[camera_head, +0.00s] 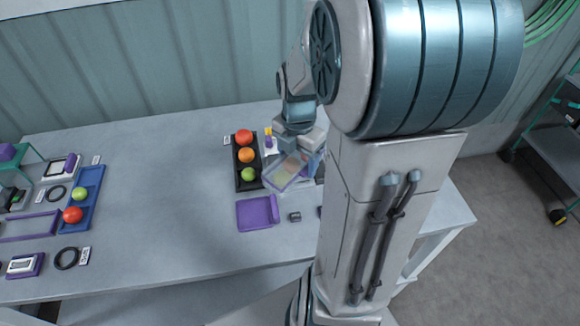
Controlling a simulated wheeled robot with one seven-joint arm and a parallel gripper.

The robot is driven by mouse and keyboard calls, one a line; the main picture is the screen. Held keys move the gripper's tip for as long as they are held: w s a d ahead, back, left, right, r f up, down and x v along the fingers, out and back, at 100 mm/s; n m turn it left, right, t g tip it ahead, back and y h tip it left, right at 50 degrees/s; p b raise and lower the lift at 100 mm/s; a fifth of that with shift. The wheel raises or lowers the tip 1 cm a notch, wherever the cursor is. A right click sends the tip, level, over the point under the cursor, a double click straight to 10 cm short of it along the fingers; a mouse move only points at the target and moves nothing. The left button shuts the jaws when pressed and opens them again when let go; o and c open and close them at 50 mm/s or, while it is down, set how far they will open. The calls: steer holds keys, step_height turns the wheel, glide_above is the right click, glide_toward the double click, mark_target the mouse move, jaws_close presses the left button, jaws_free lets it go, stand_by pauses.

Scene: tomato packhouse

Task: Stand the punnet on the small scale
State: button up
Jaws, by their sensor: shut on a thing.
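My gripper (297,148) is at the back middle of the table, beside the black tray, and is shut on the punnet. The punnet (283,176) is a clear, shallow box with a pale greenish and pinkish look. It is tilted under the gripper, and its far side is partly hidden by the gripper and arm. I cannot tell whether it touches the table. A small white device with a dark display (23,266), on a purple base at the front left, looks like a small scale, but it is too small to be sure.
A black tray (238,183) with red, orange and green tomatoes stands left of the punnet. A blue tray (94,177) holds two tomatoes at left. The table's middle left is clear. My arm hides the right side.

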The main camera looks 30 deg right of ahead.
steer(key=shift+s+d+r+n, duration=0.15)
steer(key=shift+s+n, duration=0.15)
steer(key=shift+n, duration=0.2)
steer(key=shift+w, duration=0.1)
steer(key=w+d+f, duration=0.1)
steer(key=w+f, duration=0.1)
steer(key=w, duration=0.1)
steer(key=w+d+f, duration=0.1)
steer(key=w+f, duration=0.1)
steer(key=w, duration=0.2)
steer(key=w+d+f+p, duration=0.1)
steer(key=w+f, duration=0.2)
steer(key=shift+w+d, duration=0.3)
steer(key=shift+d, duration=0.05)
steer(key=shift+f, duration=2.05)
steer(key=shift+f, duration=0.1)
